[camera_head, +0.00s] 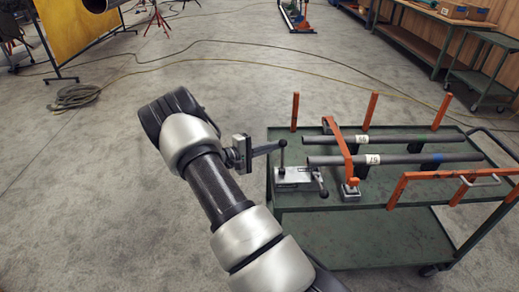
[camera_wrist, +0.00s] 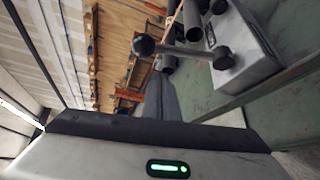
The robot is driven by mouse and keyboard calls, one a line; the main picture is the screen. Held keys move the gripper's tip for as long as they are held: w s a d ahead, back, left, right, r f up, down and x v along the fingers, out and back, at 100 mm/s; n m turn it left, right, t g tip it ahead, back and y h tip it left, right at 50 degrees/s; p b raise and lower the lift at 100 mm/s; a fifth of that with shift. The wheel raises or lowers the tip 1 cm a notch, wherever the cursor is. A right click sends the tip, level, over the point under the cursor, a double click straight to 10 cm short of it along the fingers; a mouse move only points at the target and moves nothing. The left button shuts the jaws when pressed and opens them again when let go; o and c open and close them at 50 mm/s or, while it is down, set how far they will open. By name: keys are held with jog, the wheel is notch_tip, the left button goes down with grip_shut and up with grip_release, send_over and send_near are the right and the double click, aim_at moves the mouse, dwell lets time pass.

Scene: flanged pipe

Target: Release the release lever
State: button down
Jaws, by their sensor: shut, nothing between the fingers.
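A grey metal clamp block (camera_head: 294,175) sits at the left end of the green cart top; it also shows in the wrist view (camera_wrist: 250,45). An upright lever (camera_head: 282,157) with a dark ball knob rises from it; in the wrist view its knob (camera_wrist: 143,45) is just beyond my fingers. A second, lower lever (camera_head: 321,184) with a dark knob is at the block's right end. I cannot tell which is the release lever. My gripper (camera_head: 281,145) is shut and empty, its tips close to the upright lever's knob; contact is unclear. In the wrist view my dark fingers (camera_wrist: 160,85) point up.
Two dark pipes (camera_head: 410,140) with paper labels lie along the cart (camera_head: 350,205). An orange clamp arm (camera_head: 338,143) crosses near their left ends. Orange posts (camera_head: 371,110) and an orange rail (camera_head: 450,175) edge the cart. The floor left of the cart holds hoses (camera_head: 75,96).

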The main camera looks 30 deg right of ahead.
jog(key=s+a, duration=0.1)
jog(key=s+r, duration=0.1)
jog(key=s, duration=0.1)
jog(key=shift+a, duration=0.35)
jog(key=shift+s+a+m+b, duration=0.2)
jog(key=shift+s+m+b, duration=0.15)
jog(key=shift+b, duration=0.55)
jog(key=s+a+f+m+h+b, duration=0.1)
jog(key=s+a+m+h+b, duration=0.2)
jog(key=s+b, duration=0.3)
jog(key=shift+a+f+m+b, duration=0.3)
jog(key=shift+m+b, duration=0.55)
jog(key=shift+b, duration=0.15)
jog(key=shift+s+a+f, duration=0.1)
jog(key=shift+s+f, duration=0.05)
jog(key=shift+f, duration=0.1)
jog(key=w+a+f+p, duration=0.1)
jog(key=a+f+p, duration=0.1)
jog(key=a, duration=1.5)
